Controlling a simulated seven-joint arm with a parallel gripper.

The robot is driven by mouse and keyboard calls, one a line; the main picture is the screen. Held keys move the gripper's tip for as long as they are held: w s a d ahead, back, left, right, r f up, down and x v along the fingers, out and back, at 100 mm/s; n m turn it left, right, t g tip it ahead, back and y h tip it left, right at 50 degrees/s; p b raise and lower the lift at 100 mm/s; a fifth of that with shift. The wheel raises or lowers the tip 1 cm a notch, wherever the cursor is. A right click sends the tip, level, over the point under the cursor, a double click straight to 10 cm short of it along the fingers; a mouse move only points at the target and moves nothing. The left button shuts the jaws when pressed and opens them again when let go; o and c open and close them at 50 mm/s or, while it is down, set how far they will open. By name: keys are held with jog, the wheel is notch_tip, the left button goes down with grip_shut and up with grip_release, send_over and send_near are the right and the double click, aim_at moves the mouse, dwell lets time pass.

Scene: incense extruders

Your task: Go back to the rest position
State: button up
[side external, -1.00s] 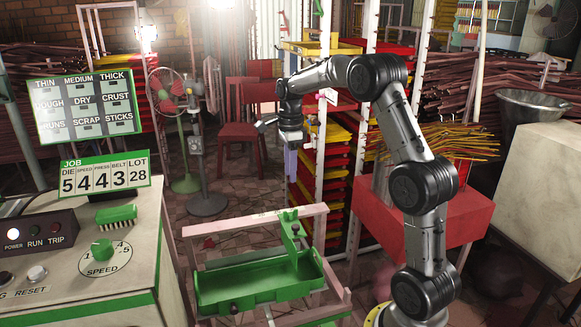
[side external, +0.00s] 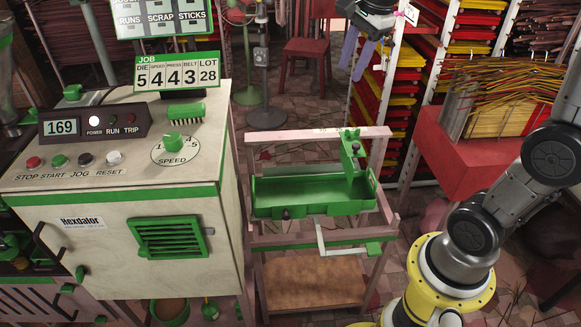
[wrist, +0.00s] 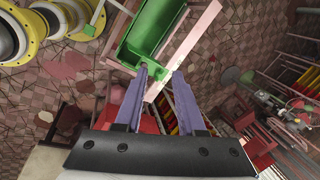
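My gripper (side external: 352,66) is at the top of the side external view, raised in the air behind and above the green tray (side external: 290,212). Its two purple fingers point down and are parted, with nothing between them. They also show apart in the wrist view (wrist: 160,72), with the tray (wrist: 148,35) and its pinkish frame seen beyond them. The upper part of my arm is out of the side external view.
A cream machine (side external: 70,225) with a control panel stands at left. A rack of red and yellow trays (side external: 382,105) is close behind my gripper. A red stand (side external: 455,155) with a yellow stick bundle (side external: 510,95) is at right. A red chair (side external: 307,50) is at the back.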

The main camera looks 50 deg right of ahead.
jog(key=s+a+n+t, duration=0.2)
jog(key=s+a+n, duration=0.55)
jog(key=s, duration=0.25)
jog(key=s+a+f+n, duration=0.1)
jog(key=s+f+n, duration=0.6)
jog(key=n, duration=0.6)
jog(key=shift+a+f+t+y, duration=0.25)
jog(key=shift+f+t+y, duration=0.05)
jog(key=shift+f+y, duration=0.1)
